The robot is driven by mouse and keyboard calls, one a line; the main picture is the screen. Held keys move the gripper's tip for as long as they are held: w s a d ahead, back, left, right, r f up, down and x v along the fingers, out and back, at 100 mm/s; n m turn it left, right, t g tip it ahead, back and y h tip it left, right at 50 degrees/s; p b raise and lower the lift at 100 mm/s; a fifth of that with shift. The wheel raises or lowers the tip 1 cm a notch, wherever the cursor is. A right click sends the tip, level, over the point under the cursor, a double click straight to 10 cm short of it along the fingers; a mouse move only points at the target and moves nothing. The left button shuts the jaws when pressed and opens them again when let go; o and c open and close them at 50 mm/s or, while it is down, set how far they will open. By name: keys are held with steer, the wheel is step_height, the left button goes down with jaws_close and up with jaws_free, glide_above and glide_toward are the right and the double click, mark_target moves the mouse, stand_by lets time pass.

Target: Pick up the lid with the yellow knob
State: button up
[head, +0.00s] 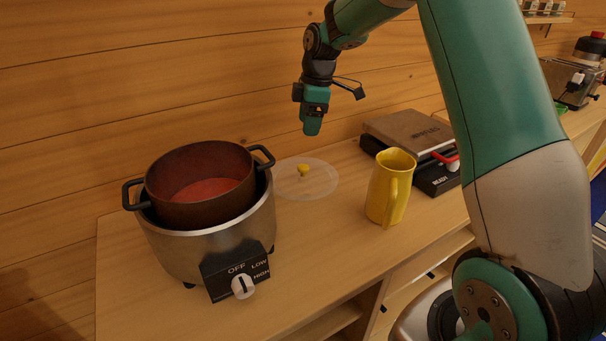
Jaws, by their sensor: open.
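The lid (322,180) is a clear, round disc with a yellow knob (303,170) at its middle. It lies flat on the wooden counter, just right of the cooker, and its left edge is close to the cooker's side. My gripper (312,124) points down above the lid, a little up and right of the knob in the head view. It is open and empty, apart from the lid. The gap between its fingers is hard to see from this side.
A silver cooker (205,250) holding a dark pot (200,211) with red contents stands left of the lid. A yellow jug (389,190) stands to the right. A waffle maker (408,131) is behind it, and a toaster (570,83) is far right. The wooden wall (150,80) runs close behind the lid.

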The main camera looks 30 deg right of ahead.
steer(key=p, duration=0.1)
glide_above(303, 166)
steer(key=f, duration=0.8)
steer(key=shift+s+f, duration=0.2)
steer(key=shift+s, duration=0.05)
steer(key=shift+w+f+p, duration=0.2)
steer(key=shift+f+p, duration=0.95)
steer(key=shift+f, duration=1.45)
steer(key=c, duration=1)
jaws_close()
steer(key=shift+r, duration=0.15)
